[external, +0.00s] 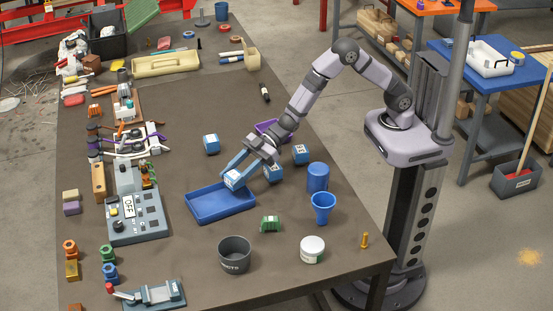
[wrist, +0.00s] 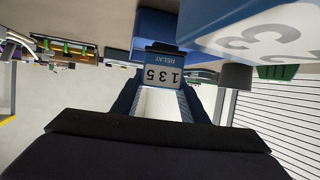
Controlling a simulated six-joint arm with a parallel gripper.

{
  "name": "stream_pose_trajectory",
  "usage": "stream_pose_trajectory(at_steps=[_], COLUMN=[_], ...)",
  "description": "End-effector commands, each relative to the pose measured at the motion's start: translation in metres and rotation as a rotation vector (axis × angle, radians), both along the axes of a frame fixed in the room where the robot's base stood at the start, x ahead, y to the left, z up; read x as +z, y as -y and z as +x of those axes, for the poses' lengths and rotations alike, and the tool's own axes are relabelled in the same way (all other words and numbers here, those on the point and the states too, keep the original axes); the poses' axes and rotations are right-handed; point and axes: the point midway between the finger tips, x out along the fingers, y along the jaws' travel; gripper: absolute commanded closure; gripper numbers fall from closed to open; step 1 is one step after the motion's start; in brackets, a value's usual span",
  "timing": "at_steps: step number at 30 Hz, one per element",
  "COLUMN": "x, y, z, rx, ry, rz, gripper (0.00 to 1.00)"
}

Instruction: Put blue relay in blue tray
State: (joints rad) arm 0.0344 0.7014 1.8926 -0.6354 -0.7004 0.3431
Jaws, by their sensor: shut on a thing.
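My gripper (external: 236,174) is shut on a blue relay (external: 234,179). In the wrist view the relay (wrist: 163,76) sits between the fingers, its white label reading RELAY 135 upside down. In the external view the held relay overlaps the far edge of the blue tray (external: 201,213); its exact height is hard to tell. The visible tray floor is empty. Other blue relays stand on the table: one (external: 211,144) behind the tray, one (external: 300,153) to the right, and a blue block (external: 273,173) beside my gripper.
A purple bin (external: 268,127) lies behind my gripper, partly hidden. A blue cylinder (external: 318,177), a blue cup (external: 323,207) and a green block (external: 270,223) stand right of the tray. A control box (external: 138,218) is to its left. A dark pot (external: 235,254) stands in front.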

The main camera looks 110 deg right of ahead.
Motion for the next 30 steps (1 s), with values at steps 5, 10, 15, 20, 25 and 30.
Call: stream_pose_trajectory(at_steps=[5,10,15,20,25,30], x=[-0.016,-0.018,-0.019,-0.021,-0.021,-0.021], y=[0.000,0.000,0.000,0.000,0.000,0.000], z=[0.000,0.000,0.000,0.000,0.000,0.000], rx=[0.000,0.001,0.000,0.000,0.000,0.000], ry=[0.001,0.003,0.002,0.000,0.000,0.000], rz=[0.000,-0.001,0.000,-0.001,-0.001,-0.001], gripper=[0.86,0.86,0.86,0.48,0.42,0.42])
